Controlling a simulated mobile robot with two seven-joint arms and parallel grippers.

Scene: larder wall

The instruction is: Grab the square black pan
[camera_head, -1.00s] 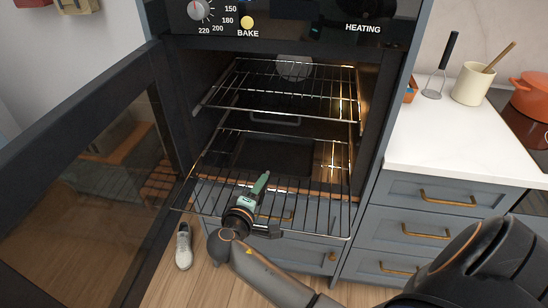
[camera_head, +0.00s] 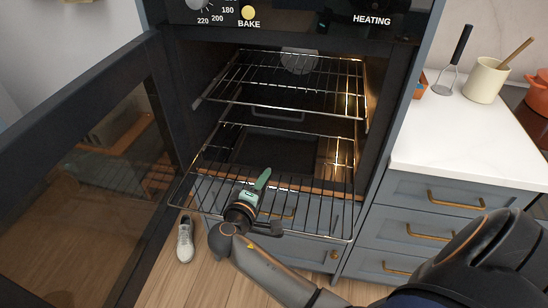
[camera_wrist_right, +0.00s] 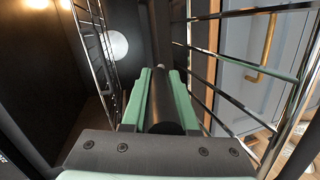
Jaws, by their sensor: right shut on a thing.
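The square black pan (camera_head: 272,152) looks like the dark square shape inside the oven, at the level of the lower rack; it is hard to tell from the dark interior. My right gripper (camera_head: 263,178) reaches over the front of the lower rack, pointing into the oven. In the right wrist view its green fingers (camera_wrist_right: 160,100) are shut on a black rounded handle (camera_wrist_right: 163,105), which runs forward between them. The pan's body is mostly hidden beyond the handle there. My left gripper is not in view.
The lower rack (camera_head: 310,205) sticks out of the oven; the upper rack (camera_head: 290,88) is above. The open oven door (camera_head: 85,165) stands at the left. Drawers and a white counter (camera_head: 465,145) are at the right. A shoe (camera_head: 186,240) is on the floor.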

